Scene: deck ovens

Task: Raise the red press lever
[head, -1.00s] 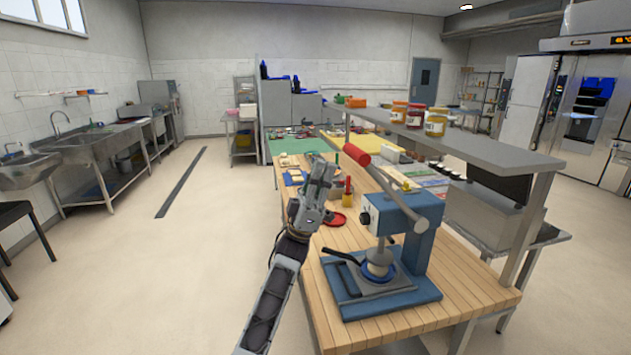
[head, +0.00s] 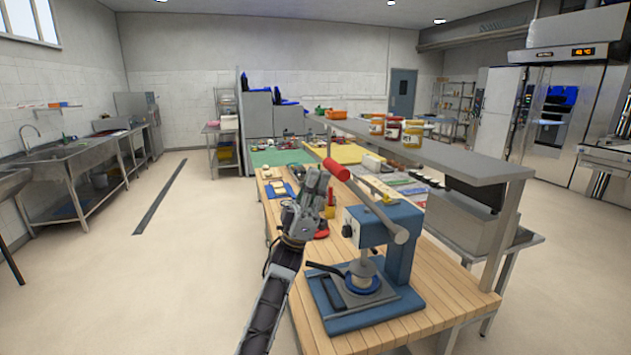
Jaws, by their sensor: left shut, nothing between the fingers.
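The blue press (head: 383,240) stands on the near end of the wooden worktable. Its lever (head: 375,205) slants from a grey pivot up and away to the left, ending in a red handle (head: 336,169). A round pressing head sits over a small pan with a dark handle (head: 325,269) on the press base. My left gripper (head: 319,178) is shut and empty, just left of the red handle in the picture. Whether it touches the handle I cannot tell. My right gripper is not in view.
A grey shelf (head: 430,154) with several jars (head: 412,135) runs along the right side of the worktable (head: 440,300). Several small items, some red and yellow, lie behind my left gripper. The floor to the left is clear.

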